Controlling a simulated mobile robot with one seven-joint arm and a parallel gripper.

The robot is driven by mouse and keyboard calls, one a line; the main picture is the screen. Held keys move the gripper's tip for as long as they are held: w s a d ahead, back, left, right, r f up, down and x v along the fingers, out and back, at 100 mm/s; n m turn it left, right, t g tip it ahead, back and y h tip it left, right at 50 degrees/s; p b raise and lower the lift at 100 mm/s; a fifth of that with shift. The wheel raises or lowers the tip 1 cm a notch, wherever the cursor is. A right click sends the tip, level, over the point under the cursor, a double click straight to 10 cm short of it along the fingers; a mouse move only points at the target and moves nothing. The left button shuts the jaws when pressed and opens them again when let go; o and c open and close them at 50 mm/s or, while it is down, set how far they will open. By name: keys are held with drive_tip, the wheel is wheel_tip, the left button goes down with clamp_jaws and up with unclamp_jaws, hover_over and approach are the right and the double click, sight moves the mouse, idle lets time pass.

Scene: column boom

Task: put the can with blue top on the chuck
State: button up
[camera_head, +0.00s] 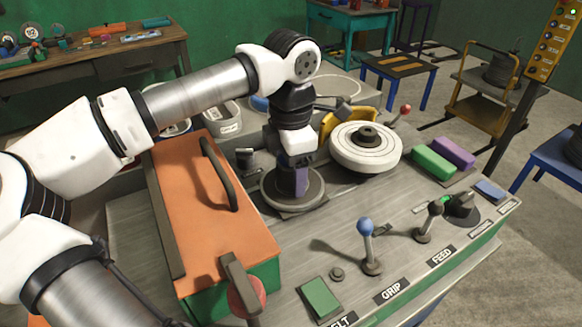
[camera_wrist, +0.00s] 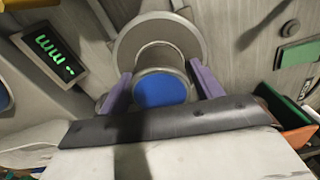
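The can with the blue top (camera_wrist: 160,90) is between the purple fingers of my gripper (camera_wrist: 160,80) in the wrist view. The blue top faces the camera, and the fingers appear to press on the can's two sides. Behind the can is a round grey disc (camera_wrist: 134,42) that looks like the chuck. In the head view my gripper (camera_head: 294,182) points down over this disc (camera_head: 270,196), and the can is hidden behind the fingers. I cannot tell whether the can touches the disc.
An orange cover with a black handle (camera_head: 190,225) stands left of the disc. A white wheel (camera_head: 350,153) is close on the right. A blue-knobbed lever (camera_head: 366,245) rises in front. Green (camera_head: 432,162) and purple (camera_head: 455,152) blocks lie farther right.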

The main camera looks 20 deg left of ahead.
drive_tip(key=shift+o, duration=0.6)
drive_tip(key=shift+r, duration=0.15)
wheel_tip(320, 180, up, 12)
drive_tip(key=p, duration=0.8)
idle(0.5)
